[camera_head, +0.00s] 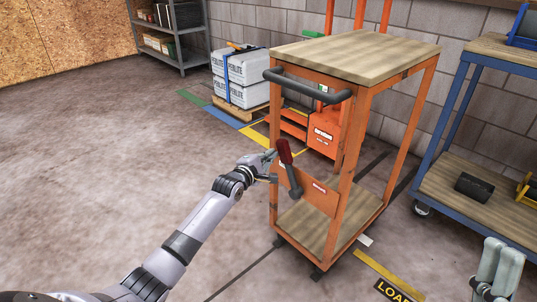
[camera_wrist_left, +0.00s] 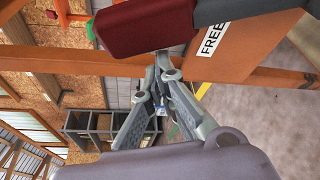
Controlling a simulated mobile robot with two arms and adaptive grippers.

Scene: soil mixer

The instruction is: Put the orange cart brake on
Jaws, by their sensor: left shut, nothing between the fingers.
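The orange cart (camera_head: 340,160) stands upright with a wooden top and a lower wooden shelf. Its brake lever has a red grip (camera_head: 284,151) at the top and a dark shaft below, on an orange plate (camera_head: 316,192) with a white label. My left gripper (camera_head: 270,166) is beside the lever, just left of the red grip. In the left wrist view the fingers (camera_wrist_left: 164,72) are shut and empty, with the red grip (camera_wrist_left: 145,27) close above them. I cannot tell whether they touch it. My right gripper (camera_head: 500,270) shows partly at the lower right; its opening is unclear.
A blue-framed bench (camera_head: 462,85) stands right of the cart. An orange machine (camera_head: 324,133) and white boxes on a pallet (camera_head: 240,78) stand behind. A grey shelf (camera_head: 172,30) is at the back left. The floor left of the cart is clear.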

